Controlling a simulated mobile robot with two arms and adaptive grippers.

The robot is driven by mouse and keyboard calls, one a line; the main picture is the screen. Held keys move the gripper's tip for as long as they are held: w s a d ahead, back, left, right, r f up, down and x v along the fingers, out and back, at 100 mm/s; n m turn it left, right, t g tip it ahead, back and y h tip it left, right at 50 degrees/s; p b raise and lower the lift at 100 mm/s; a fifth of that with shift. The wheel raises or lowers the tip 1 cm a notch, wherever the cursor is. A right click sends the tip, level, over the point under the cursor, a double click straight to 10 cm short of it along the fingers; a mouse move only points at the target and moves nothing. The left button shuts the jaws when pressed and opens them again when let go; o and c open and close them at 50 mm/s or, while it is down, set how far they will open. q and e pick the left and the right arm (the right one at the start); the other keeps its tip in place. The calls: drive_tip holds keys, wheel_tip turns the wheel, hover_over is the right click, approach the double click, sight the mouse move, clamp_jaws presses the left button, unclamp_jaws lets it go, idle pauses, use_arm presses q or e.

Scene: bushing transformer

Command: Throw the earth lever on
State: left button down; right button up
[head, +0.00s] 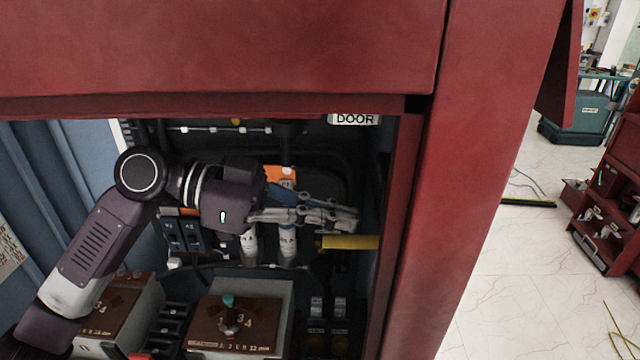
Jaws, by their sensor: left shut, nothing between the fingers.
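My left gripper (340,217) reaches from the left into the open red cabinet. Its fingers are together, point right and hold nothing. A yellow bar (350,242) lies just below and beside the fingertips, near the cabinet's right inner wall. A blue part (281,195) shows just above the fingers, in front of an orange block (281,175). I cannot read a label that tells which part is the earth lever. The gripper hides part of what lies behind it. My right gripper is not in view.
The red cabinet frame (470,180) stands close on the right, with a "DOOR" label (354,119) at the opening's top. White cylinders (288,246) stand below the gripper. A brown-topped box (235,325) with a knob sits lower. Open floor (510,260) lies outside, right.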

use_arm(q)
drive_tip(key=shift+a+f, duration=0.15)
drive_tip(key=shift+f, duration=0.7)
drive_tip(key=shift+f, duration=0.1)
drive_tip(key=shift+f, duration=0.15)
wheel_tip(320, 180, down, 9)
drive_tip(key=m+t+b, duration=0.2)
drive_tip(key=m+b, duration=0.2)
drive_tip(key=b, duration=1.2)
drive_tip(key=shift+m, duration=0.3)
drive_tip(key=shift+w, duration=0.1)
